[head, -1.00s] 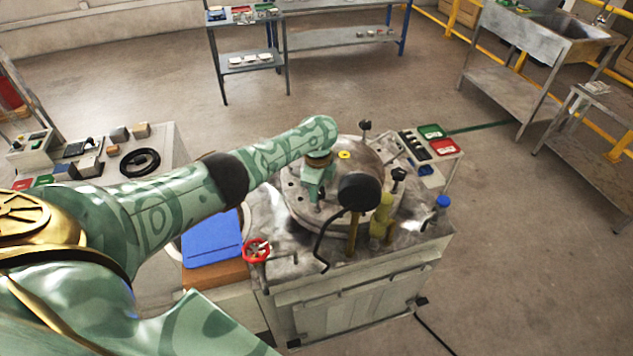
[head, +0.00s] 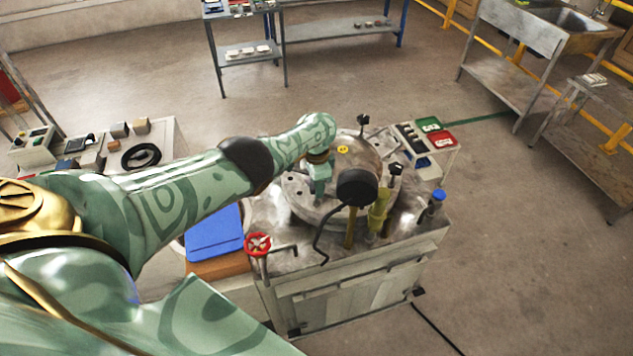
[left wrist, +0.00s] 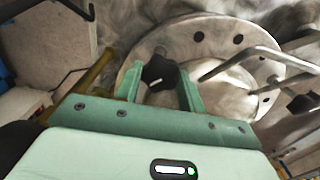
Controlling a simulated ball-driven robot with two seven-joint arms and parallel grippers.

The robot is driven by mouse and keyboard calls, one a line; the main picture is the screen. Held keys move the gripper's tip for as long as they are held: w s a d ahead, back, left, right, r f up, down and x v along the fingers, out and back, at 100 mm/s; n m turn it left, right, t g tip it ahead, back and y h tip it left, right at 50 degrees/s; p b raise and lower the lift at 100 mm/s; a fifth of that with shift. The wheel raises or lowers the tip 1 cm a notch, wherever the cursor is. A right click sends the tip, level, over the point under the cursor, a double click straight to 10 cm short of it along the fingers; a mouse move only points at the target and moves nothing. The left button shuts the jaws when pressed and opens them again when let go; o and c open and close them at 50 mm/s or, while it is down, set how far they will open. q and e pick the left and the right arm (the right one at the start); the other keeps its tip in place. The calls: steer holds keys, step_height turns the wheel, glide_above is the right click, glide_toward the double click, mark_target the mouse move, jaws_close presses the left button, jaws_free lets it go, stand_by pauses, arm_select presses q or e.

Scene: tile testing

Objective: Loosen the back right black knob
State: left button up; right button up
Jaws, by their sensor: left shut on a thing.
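The round metal lid (head: 362,158) sits on top of the steel machine, with a black knob (head: 363,121) at its back and another black knob (head: 396,169) at its right. My left gripper (head: 318,198) points down at the left part of the lid. In the left wrist view, its two green fingers (left wrist: 160,88) stand on either side of a black knob (left wrist: 160,72) and are shut on it. This held knob is hidden by my gripper in the head view. Another black knob (left wrist: 302,102) shows at the right of the wrist view. My right gripper is not in view.
A black round gauge (head: 357,187) with a bent black rod stands close to the right of my gripper. A blue-topped bottle (head: 438,197) stands at the right. A side table (head: 172,130) holds a black ring.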

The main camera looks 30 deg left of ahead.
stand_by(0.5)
arm_select(q)
steer(key=o, duration=1)
step_height(320, 180, up, 16)
steer(key=p, duration=1.3)
steer(key=shift+r, duration=0.15)
